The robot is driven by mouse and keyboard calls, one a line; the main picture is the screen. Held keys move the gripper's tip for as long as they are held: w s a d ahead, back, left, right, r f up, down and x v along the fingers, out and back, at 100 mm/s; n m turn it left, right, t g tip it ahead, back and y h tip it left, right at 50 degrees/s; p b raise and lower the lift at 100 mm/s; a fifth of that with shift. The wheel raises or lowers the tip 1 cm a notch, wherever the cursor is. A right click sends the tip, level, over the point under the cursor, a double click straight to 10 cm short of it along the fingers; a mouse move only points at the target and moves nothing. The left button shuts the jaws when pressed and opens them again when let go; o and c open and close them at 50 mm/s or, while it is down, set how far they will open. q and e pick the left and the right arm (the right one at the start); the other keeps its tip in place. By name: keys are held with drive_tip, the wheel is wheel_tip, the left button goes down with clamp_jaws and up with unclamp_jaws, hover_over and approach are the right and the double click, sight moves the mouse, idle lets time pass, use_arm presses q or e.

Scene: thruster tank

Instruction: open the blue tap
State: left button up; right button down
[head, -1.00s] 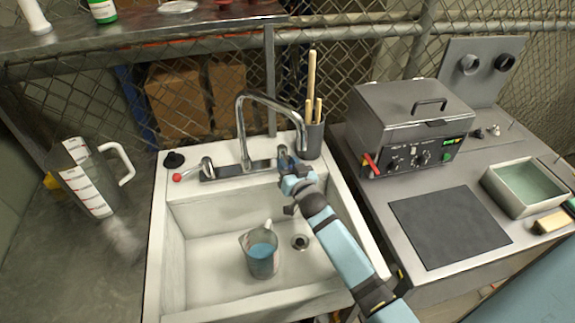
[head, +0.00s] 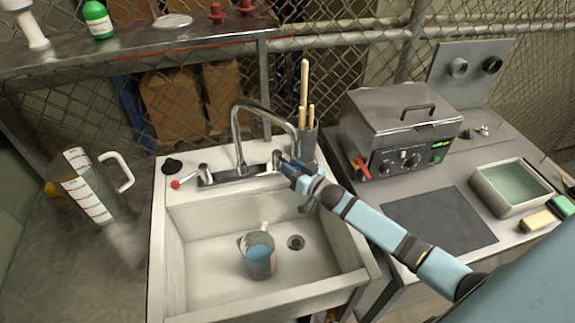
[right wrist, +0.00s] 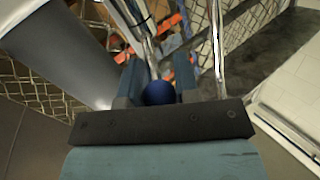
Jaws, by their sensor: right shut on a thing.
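The sink's chrome faucet (head: 236,135) has an arched spout over the white basin. Its red-tipped lever (head: 187,179) points out at the left. The blue tap's round blue knob (right wrist: 159,93) sits between the fingers of my right gripper (right wrist: 158,88) in the right wrist view. In the head view my right gripper (head: 284,163) is at the faucet's right side, shut on that tap and hiding most of it. No water stream shows under the spout. My left gripper is not in view.
A jug with blue contents (head: 259,257) stands in the sink basin (head: 205,260) near the drain. A grey holder (head: 308,145) with wooden sticks stands close behind my right gripper. A large measuring jug (head: 87,190) is at left, a metal bath (head: 400,125) at right.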

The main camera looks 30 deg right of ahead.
drive_tip(key=shift+w+d+n+g+y, duration=0.1)
drive_tip(key=shift+d+n+g+y, duration=0.3)
drive_tip(key=shift+n+y, duration=0.35)
drive_tip(key=shift+d+n+g+y, duration=0.25)
drive_tip(key=shift+n+g+y, duration=0.2)
drive_tip(key=shift+y, duration=0.5)
drive_tip(key=c, duration=0.9)
unclamp_jaws()
drive_tip(key=shift+o, duration=0.2)
drive_tip(key=b+v, duration=0.1)
drive_tip(key=v, duration=0.6)
drive_tip(key=shift+d, duration=0.1)
